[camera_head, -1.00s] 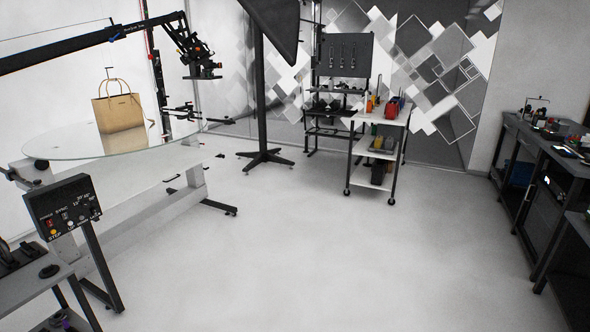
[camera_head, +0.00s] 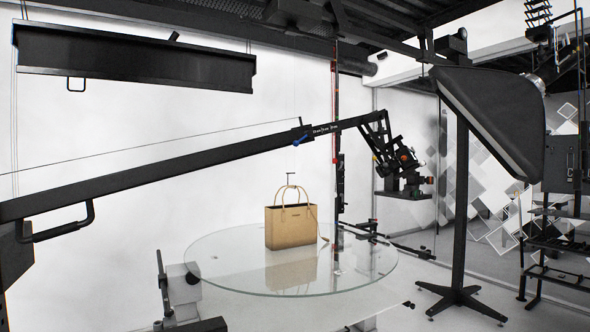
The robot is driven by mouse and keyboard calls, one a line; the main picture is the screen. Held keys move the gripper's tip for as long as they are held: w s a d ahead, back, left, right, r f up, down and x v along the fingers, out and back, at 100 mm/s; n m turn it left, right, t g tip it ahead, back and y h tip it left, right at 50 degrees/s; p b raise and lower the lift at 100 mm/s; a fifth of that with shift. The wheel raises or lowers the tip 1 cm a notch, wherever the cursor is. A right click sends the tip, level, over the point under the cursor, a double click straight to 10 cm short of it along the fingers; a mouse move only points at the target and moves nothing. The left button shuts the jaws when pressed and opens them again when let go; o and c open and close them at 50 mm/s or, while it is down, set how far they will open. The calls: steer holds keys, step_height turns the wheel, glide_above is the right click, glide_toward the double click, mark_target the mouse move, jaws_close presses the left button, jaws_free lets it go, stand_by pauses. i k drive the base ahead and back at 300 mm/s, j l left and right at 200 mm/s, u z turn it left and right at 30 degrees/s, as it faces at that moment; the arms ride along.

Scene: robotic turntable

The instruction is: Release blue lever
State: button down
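A small blue lever (camera_head: 301,139) shows on the long black camera crane arm (camera_head: 185,169), near the joint where the thinner front section begins. It is small in this view, and I cannot tell its exact setting. The crane arm slopes up from the lower left to a camera head (camera_head: 397,172) hanging at its right end, over the right side of the glass turntable. My gripper is not in view.
A tan handbag (camera_head: 291,226) stands on the round glass turntable (camera_head: 225,262). A softbox light (camera_head: 492,112) on a black stand (camera_head: 461,230) is at right. A black overhead panel (camera_head: 135,57) hangs upper left. A dark shelf rack (camera_head: 560,235) stands far right.

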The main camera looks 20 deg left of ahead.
mark_target(308, 134)
steer(key=i+u, duration=0.25)
steer(key=i, duration=0.25)
steer(key=i+l+u, duration=0.25)
steer(key=i, duration=0.3)
steer(key=i+l+u, duration=0.1)
steer(key=i+u, duration=0.15)
steer(key=i, duration=0.25)
steer(key=i+l+u, duration=0.25)
steer(key=i, duration=0.25)
steer(key=l, duration=0.1)
